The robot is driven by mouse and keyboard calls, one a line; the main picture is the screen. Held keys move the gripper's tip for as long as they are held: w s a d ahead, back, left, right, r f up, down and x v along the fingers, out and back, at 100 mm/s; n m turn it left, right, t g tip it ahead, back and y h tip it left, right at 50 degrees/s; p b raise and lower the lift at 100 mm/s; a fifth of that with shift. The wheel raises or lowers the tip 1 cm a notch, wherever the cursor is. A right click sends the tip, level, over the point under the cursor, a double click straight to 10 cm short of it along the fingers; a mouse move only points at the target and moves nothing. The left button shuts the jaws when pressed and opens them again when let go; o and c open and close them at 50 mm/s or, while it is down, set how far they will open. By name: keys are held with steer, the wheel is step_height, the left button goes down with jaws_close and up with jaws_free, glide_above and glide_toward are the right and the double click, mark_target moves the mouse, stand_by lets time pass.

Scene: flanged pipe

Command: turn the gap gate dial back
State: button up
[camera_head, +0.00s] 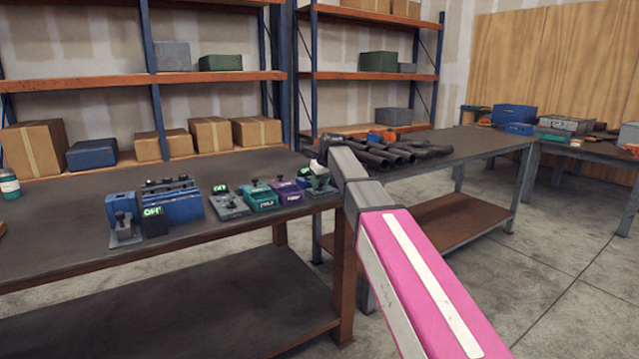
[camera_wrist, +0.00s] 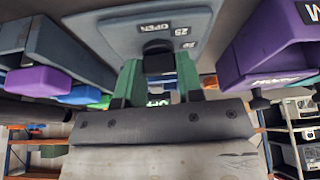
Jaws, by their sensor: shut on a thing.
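In the wrist view, the dial is a black knob (camera_wrist: 157,46) on a grey plate (camera_wrist: 105,32) with white markings, among them "OPEN" and "25". My gripper (camera_wrist: 158,68) has green fingers, one on each side of the knob, and is shut on it. The fingers hide the knob's sides. A small patch of green lettering shows between the fingers, too covered to read. In the head view, the dial's unit (camera_head: 320,192) is at the right end of a row on the dark bench; my gripper (camera_head: 318,168) is over it and the knob is hidden.
A purple unit (camera_head: 286,191) stands close to the left, with a teal unit (camera_head: 261,196) and a blue fixture (camera_head: 178,203) farther left. Dark pipes (camera_head: 385,150) lie on the bench behind. The front of the bench (camera_head: 60,245) is clear.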

stand_by(0.4)
steer(key=o, duration=0.9)
steer(key=shift+o, duration=0.2)
steer(key=shift+r, duration=0.15)
steer(key=v, duration=1)
steer(key=shift+s+r, duration=0.2)
steer(key=shift+r, duration=0.05)
steer(key=shift+d, duration=0.1)
